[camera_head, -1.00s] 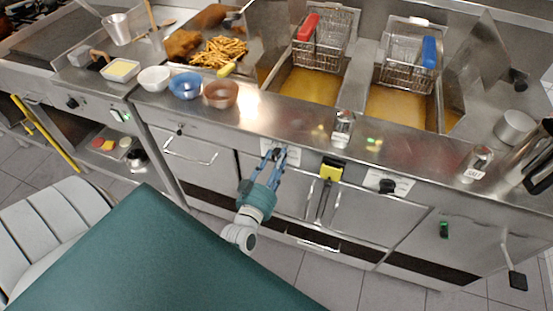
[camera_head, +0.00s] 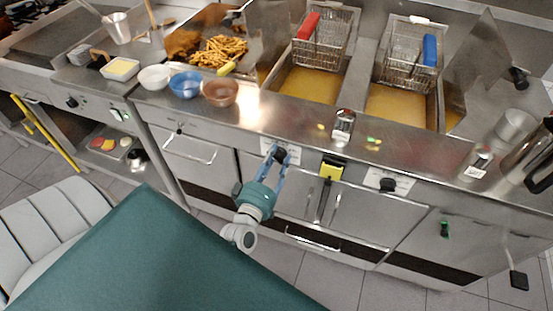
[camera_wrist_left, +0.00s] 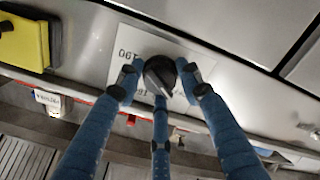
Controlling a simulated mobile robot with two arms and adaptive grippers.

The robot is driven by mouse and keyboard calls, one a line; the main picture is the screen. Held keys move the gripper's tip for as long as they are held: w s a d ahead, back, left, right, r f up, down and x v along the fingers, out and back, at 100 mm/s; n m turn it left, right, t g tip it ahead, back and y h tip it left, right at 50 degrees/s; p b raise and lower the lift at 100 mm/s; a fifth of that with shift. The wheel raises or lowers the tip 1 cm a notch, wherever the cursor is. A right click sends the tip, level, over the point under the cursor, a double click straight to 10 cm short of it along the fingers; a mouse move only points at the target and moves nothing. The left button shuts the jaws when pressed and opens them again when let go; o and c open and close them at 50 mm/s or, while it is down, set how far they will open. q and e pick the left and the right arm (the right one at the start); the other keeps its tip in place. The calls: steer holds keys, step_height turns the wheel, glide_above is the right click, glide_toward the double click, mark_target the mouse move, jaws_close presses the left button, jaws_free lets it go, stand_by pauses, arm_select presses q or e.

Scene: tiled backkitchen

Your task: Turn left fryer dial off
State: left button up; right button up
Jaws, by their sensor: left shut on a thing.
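The left fryer dial (camera_head: 281,154) is a black knob on a white label plate on the fryer's front panel. In the left wrist view the dial (camera_wrist_left: 160,76) sits between my blue fingers, with its pointer slanting down to the right. My left gripper (camera_head: 277,156) is shut on the dial, its fingertips at the knob's sides. The left wrist view shows the same gripper (camera_wrist_left: 160,80) up close. The plate's markings (camera_wrist_left: 128,56) are partly hidden by the fingers. My right gripper is not in view.
A yellow-and-black holder (camera_head: 331,169) hangs right of the dial. The right dial (camera_head: 387,185) is farther right on the panel. Bowls (camera_head: 186,86) and two fryer baskets (camera_head: 322,42) stand above. A green surface (camera_head: 150,255) fills the lower left.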

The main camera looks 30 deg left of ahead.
arm_select(q)
steer(key=shift+w+a+r+n, duration=0.1)
steer(key=shift+a+r+n, duration=0.25)
steer(key=shift+n, duration=0.65)
steer(key=o, duration=1.1)
steer(key=shift+o, duration=0.2)
steer(key=shift+f, duration=0.15)
steer(key=shift+s+d+f, duration=0.15)
steer(key=shift+s+d, duration=0.05)
steer(key=shift+s, duration=0.1)
steer(key=v, duration=1.1)
steer(key=shift+s, duration=0.3)
steer(key=shift+d, duration=0.1)
